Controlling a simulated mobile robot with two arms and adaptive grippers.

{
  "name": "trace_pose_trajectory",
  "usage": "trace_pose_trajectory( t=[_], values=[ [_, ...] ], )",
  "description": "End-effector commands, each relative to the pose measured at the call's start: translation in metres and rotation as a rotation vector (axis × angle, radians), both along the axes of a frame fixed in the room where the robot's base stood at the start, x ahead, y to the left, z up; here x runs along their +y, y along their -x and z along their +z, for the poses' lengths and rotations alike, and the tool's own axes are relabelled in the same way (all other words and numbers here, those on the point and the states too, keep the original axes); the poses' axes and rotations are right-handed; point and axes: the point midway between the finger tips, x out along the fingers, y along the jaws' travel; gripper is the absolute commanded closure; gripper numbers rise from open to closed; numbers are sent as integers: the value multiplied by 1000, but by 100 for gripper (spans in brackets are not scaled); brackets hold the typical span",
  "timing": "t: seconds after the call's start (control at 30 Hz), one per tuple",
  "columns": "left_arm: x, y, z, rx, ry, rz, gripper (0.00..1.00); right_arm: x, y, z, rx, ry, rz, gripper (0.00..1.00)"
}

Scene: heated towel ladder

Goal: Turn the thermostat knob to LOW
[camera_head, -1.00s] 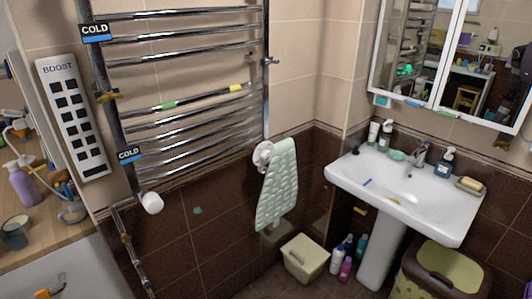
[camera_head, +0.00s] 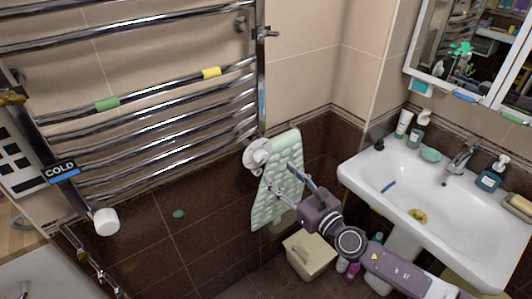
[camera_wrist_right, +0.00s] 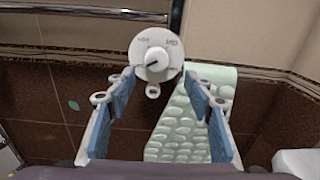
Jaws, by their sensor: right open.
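The lettering is too small to read surely. My right gripper (camera_head: 281,173) reaches in from the lower right, in front of the towel. Its blue-padded fingers (camera_wrist_right: 159,82) are open, one to each side below the knob, with nothing between them. My left gripper is out of view.
The chrome ladder (camera_head: 160,115) carries green and yellow bands and a COLD tag (camera_head: 61,171). A white sink (camera_head: 440,215) stands at right. A cream lidded bin (camera_head: 308,255) is on the floor below.

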Motion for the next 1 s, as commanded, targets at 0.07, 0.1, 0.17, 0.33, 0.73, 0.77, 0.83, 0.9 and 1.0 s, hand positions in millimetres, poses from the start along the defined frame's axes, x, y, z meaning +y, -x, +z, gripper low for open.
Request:
trace_pose_trajectory(
  t=[0.07, 0.1, 0.17, 0.33, 0.73, 0.77, 0.83, 0.9, 1.0],
  values=[
    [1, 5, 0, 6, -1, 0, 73, 6, -8, 0, 0, -1, 1, 52],
    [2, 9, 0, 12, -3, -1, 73, 10, -13, 1, 1, -3, 0, 52],
    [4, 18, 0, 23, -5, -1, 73, 16, -21, 1, 1, -4, 0, 52],
    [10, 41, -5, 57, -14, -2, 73, 30, -44, -1, 2, -5, -2, 52],
    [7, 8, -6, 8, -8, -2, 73, 41, -62, -1, 5, -6, -1, 52],
    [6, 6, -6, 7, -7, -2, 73, 41, -62, -1, 5, -6, -1, 52],
    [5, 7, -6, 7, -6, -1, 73, 41, -62, -1, 5, -6, -1, 52],
    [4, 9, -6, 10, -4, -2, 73, 41, -61, -1, 6, -7, -1, 59],
    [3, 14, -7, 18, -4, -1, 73, 40, -61, -1, 6, -7, -2, 70]
  ],
)
